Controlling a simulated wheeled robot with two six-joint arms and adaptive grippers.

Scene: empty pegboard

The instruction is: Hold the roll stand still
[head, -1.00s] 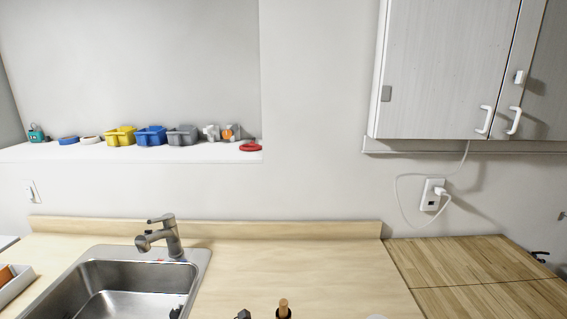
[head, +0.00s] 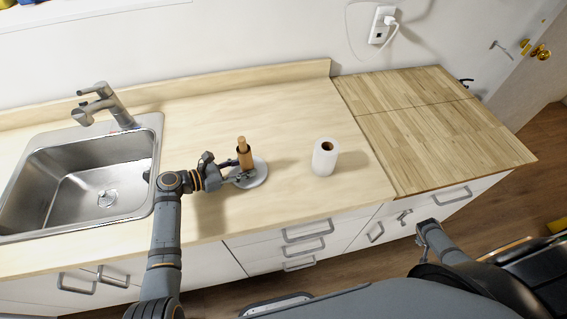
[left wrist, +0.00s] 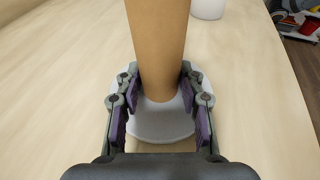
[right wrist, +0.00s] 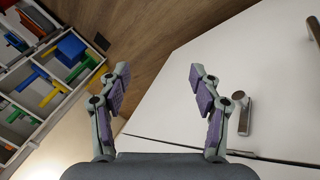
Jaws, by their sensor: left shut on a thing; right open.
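The roll stand (head: 262,171) stands upright on the wooden counter, with a round pale base and a vertical brown post. In the left wrist view the post (left wrist: 158,45) rises between my fingers and the pale base (left wrist: 160,125) lies below them. My left gripper (head: 243,178) is shut on the post low down, just above the base. It also shows in the left wrist view (left wrist: 160,90). My right gripper (right wrist: 160,85) is open and empty, low in front of the cabinet fronts.
A white paper roll (head: 325,158) stands on the counter right of the stand. The sink (head: 85,185) with its faucet (head: 104,104) lies to the left. A butcher-block section (head: 430,125) is at the right. A bin of coloured parts (right wrist: 45,85) shows in the right wrist view.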

